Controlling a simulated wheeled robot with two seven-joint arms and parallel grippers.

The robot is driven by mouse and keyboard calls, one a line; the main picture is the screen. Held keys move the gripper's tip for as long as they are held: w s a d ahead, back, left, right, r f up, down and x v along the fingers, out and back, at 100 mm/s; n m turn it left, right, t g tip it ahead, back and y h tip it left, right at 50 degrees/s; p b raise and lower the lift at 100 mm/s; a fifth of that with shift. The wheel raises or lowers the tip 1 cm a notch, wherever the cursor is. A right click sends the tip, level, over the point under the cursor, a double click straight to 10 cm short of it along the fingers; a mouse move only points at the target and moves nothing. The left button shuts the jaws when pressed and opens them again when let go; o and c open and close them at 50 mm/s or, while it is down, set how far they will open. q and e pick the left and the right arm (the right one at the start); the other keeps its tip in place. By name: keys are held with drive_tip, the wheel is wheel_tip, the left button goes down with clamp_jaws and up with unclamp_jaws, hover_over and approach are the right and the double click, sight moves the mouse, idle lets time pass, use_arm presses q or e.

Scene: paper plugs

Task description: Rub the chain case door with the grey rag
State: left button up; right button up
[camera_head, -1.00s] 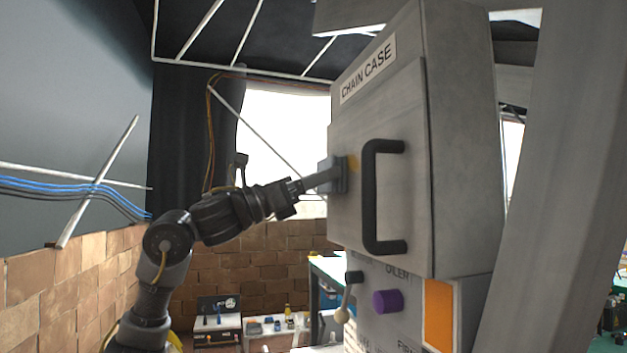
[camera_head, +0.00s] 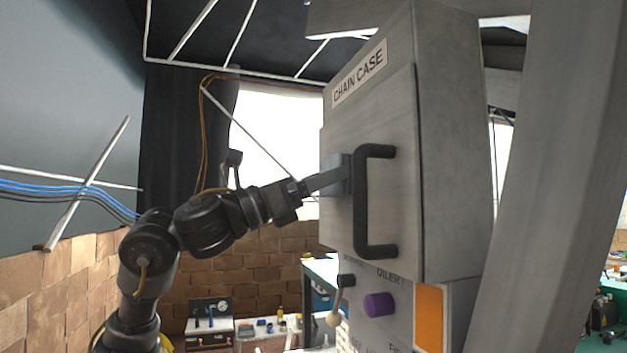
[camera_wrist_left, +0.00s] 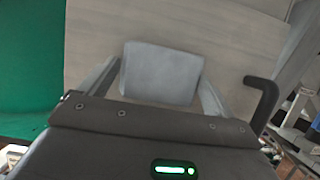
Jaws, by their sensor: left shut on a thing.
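The chain case door (camera_head: 398,215) is a grey metal panel with a black bar handle (camera_head: 362,205) and a "CHAIN CASE" label (camera_head: 359,75) above it. My left gripper (camera_head: 318,181) reaches in from the left and is shut on the grey rag (camera_head: 337,176). The rag is a folded blue-grey pad lying against the door, just left of the handle. In the left wrist view the rag (camera_wrist_left: 161,73) sits between the two fingers, flat in front of the door (camera_wrist_left: 225,45). The handle (camera_wrist_left: 262,100) shows at the right there. My right gripper is out of view.
A thick grey beam (camera_head: 560,170) stands at the right. A bench with tools (camera_head: 208,325) is behind, low down.

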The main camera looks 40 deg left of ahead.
use_arm(q)
drive_tip(key=shift+s+d, duration=0.25)
drive_tip(key=shift+d, duration=0.15)
drive_tip(key=s+d, duration=0.1)
drive_tip(key=s+d+p, duration=0.1)
drive_tip(key=d, duration=0.1)
drive_tip(key=shift+s+d, duration=0.1)
drive_tip(key=shift+d, duration=0.05)
idle(0.3)
drive_tip(key=shift+w+a+b, duration=0.2)
drive_tip(key=shift+w+a, duration=0.4)
drive_tip(key=shift+a, duration=0.3)
drive_tip(key=shift+w+a+b, duration=0.2)
drive_tip(key=shift+w+a, duration=0.35)
drive_tip(key=shift+a, duration=0.3)
